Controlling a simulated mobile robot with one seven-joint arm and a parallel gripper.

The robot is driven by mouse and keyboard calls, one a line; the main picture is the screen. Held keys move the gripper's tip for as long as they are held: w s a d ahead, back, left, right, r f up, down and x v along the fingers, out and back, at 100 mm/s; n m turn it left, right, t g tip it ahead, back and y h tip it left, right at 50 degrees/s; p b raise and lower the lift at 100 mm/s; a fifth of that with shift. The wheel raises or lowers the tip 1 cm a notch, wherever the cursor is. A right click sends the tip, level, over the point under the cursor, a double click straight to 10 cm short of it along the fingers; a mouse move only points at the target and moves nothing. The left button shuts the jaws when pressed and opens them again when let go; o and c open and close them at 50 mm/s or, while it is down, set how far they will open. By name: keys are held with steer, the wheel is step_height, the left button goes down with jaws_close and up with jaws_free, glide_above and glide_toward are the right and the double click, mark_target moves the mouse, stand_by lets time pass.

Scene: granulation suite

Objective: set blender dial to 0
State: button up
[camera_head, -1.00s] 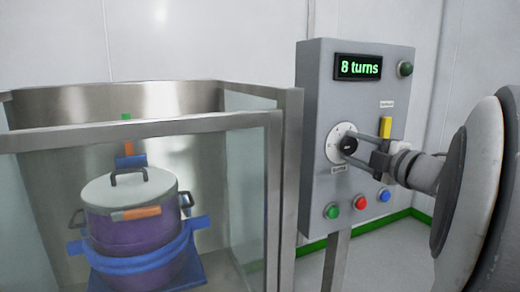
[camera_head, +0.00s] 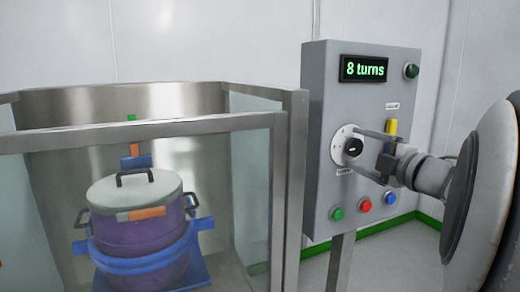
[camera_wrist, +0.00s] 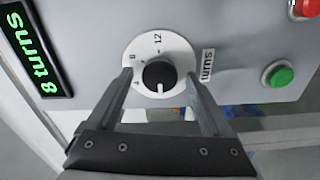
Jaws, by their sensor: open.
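The blender dial is a black round knob (camera_head: 353,149) on a white scale plate (camera_head: 340,145), on the front of a grey control box (camera_head: 320,120). The dial also shows in the wrist view (camera_wrist: 159,75), with a white mark at the knob's lower edge there and numbers including 12 on the plate. My gripper (camera_head: 360,150) is open, with one finger on each side of the knob; in the wrist view its fingers (camera_wrist: 158,77) flank the knob with gaps. The display (camera_head: 364,69) reads "8 turns".
A green (camera_head: 337,214), a red (camera_head: 365,206) and a blue button (camera_head: 390,198) sit below the dial. A yellow switch (camera_head: 391,127) is to its right. A metal-framed glass enclosure (camera_head: 150,131) at left holds a strapped purple pot (camera_head: 140,230) with a lid.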

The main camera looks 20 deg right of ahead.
steer(key=s+d+p, duration=0.1)
steer(key=s+p, duration=0.2)
steer(key=s, duration=1.4)
steer(key=shift+d, duration=0.2)
